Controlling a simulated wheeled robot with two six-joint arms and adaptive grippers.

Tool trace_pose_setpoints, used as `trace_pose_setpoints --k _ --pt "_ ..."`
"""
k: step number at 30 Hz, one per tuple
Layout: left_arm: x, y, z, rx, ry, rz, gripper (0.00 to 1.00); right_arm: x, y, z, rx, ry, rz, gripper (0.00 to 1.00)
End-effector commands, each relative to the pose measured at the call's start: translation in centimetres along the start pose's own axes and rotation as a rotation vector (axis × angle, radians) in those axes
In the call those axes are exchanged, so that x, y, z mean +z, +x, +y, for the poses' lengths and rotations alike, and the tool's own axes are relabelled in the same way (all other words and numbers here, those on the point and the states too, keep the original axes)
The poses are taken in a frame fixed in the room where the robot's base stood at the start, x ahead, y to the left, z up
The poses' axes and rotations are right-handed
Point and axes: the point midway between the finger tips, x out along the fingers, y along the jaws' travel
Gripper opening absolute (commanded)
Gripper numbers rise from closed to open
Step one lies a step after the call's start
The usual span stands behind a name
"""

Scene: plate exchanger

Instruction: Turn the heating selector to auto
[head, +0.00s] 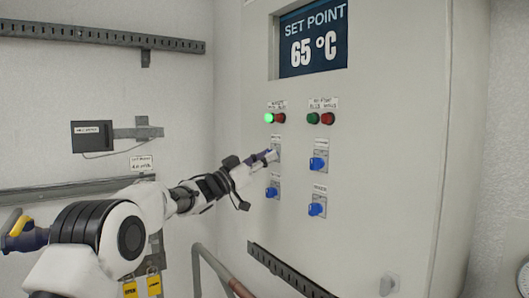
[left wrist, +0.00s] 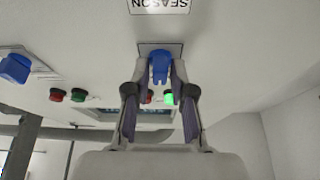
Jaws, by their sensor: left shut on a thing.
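The upper left selector is a blue knob (left wrist: 159,66) on a grey square plate, and in the left wrist view it sits between my left fingertips. My left gripper (left wrist: 160,82) is shut on this knob, one finger on each side. In the head view my left gripper (head: 271,156) reaches the panel from the left and covers most of that knob. The label above it is too small to read for sure. The knob's pointed setting cannot be read. My right gripper is in neither view.
The white cabinet (head: 390,130) carries other blue selectors: upper right (head: 318,163), lower right (head: 317,206) and lower left (head: 272,191). A green lamp (head: 269,117) is lit. The display (head: 313,40) reads SET POINT 65 °C. A slotted rail (head: 285,272) lies below.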

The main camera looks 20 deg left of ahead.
Motion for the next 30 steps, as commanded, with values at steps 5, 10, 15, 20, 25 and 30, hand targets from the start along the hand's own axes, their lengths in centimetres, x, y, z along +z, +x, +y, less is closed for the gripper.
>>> trace_pose_setpoints --k 5,10,15,20,25,30 --pt "-0.14 0.10 -0.17 0.063 0.155 -0.001 0.00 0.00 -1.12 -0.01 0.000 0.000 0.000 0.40" --pt "-0.12 0.08 -0.20 0.125 0.305 0.001 0.00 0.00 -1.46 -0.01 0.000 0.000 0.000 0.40" --pt "-0.05 0.04 -0.29 0.186 0.454 0.000 0.00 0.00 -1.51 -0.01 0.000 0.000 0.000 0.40" --pt "-0.13 0.06 -0.32 0.230 0.564 0.001 0.00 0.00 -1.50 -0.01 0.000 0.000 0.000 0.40" --pt "-0.15 0.06 -0.31 0.255 0.622 0.001 0.00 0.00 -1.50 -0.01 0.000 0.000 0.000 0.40" --pt "-0.18 0.07 -0.32 0.271 0.661 0.001 0.00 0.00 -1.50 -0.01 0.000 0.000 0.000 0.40"
